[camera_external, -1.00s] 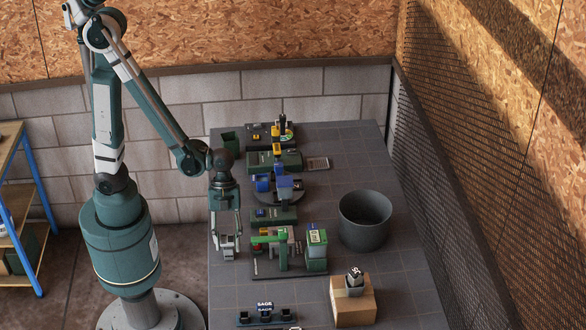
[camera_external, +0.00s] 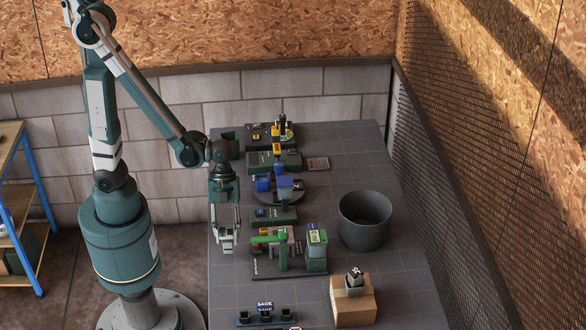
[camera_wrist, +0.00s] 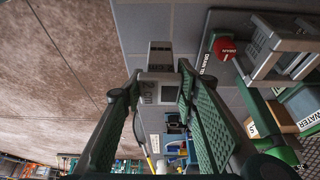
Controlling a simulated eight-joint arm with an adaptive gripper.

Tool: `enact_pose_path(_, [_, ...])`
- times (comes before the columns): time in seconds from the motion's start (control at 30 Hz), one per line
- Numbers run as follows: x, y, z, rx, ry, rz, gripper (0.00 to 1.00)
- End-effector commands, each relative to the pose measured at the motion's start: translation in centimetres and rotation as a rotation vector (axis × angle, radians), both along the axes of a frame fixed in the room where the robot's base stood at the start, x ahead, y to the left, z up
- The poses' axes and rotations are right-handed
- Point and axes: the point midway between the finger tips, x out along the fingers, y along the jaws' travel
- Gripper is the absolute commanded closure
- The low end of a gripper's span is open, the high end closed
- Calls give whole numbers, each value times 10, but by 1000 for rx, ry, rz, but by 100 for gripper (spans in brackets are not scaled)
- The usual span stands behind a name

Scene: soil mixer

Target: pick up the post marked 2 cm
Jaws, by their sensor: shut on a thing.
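My gripper (camera_external: 226,238) hangs at the left edge of the grey table (camera_external: 225,285), beside the green-framed machine. In the wrist view my gripper (camera_wrist: 160,85) has its two fingers closed on a grey post (camera_wrist: 158,88), which sits between the fingertips. Its dark side marking appears to read 2 cm, though it is turned and small. A paler grey block-like part shows just beyond the fingertips. In the external view the post is small and partly hidden by the fingers. Whether it touches the table is hard to tell.
The green-framed machine (camera_external: 283,250) stands close on the right; a red drain knob (camera_wrist: 224,46) shows in the wrist view. A grey bin (camera_external: 365,222), a cardboard box (camera_external: 353,305) and a SAGE rack (camera_external: 266,315) stand farther off. Several devices line the table's back.

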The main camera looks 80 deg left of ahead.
Motion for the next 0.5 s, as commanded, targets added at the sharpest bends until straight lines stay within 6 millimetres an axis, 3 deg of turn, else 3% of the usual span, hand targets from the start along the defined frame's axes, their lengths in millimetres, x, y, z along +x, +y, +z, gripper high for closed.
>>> enact_pose_path(0.2, [-1, 0, 30, 0, 0, 0, 82])
enact_pose_path(0.5, [0, 0, 57, 0, 0, 0, 82])
